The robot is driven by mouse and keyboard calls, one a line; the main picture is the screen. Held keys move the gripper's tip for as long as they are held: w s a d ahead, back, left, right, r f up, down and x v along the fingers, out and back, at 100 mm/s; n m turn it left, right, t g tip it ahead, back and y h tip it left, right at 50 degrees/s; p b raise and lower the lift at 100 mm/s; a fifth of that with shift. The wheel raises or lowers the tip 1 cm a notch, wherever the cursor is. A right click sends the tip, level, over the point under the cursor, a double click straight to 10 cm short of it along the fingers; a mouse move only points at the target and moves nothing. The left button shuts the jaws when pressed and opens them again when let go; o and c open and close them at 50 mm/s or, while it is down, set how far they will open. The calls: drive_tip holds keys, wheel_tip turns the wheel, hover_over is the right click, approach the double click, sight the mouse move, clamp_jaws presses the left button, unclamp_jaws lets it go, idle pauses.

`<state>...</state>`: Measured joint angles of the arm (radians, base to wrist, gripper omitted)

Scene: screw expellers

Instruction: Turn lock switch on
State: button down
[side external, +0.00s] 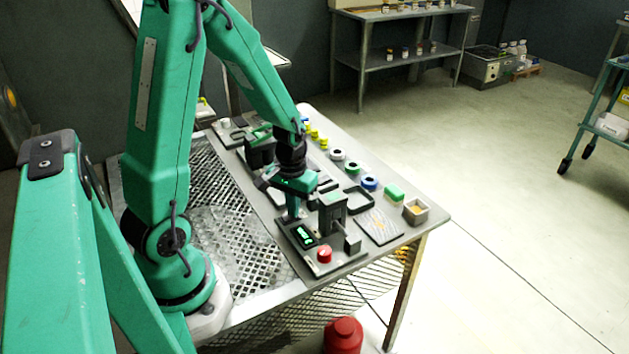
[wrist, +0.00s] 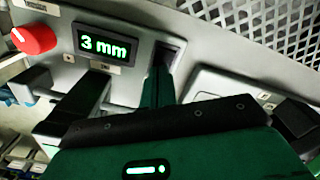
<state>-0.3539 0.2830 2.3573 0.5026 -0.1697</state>
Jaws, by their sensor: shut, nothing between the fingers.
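My gripper (side external: 293,212) points down at the grey device (side external: 335,262) near the table's front corner, and its fingers are shut and empty. In the wrist view the green fingertips (wrist: 160,72) reach to a dark recess (wrist: 168,52) in the device's panel. I cannot tell whether they touch it. The recess lies just right of a display (wrist: 103,47) reading "3 mm" in green. A red knob (wrist: 33,38) is left of the display; it also shows in the side view (side external: 324,254). I cannot clearly pick out the lock switch; the fingers may hide it.
A dark upright block (side external: 332,212) stands on the device close to my gripper. A perforated metal surface (side external: 235,240) lies to the left.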

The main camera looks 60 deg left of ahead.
wheel_tip(320, 180, up, 7)
idle(1.1)
drive_tip(key=s+d+r+m+t, duration=0.2)
drive_tip(key=s+d+r+m, duration=0.1)
drive_tip(key=d+r, duration=0.2)
drive_tip(key=s+d+r+m+t, duration=0.3)
drive_tip(key=d+r, duration=0.2)
drive_tip(key=r, duration=0.5)
drive_tip(key=shift+s+d+r+t, duration=0.3)
drive_tip(key=shift+s+d, duration=0.1)
idle(1.0)
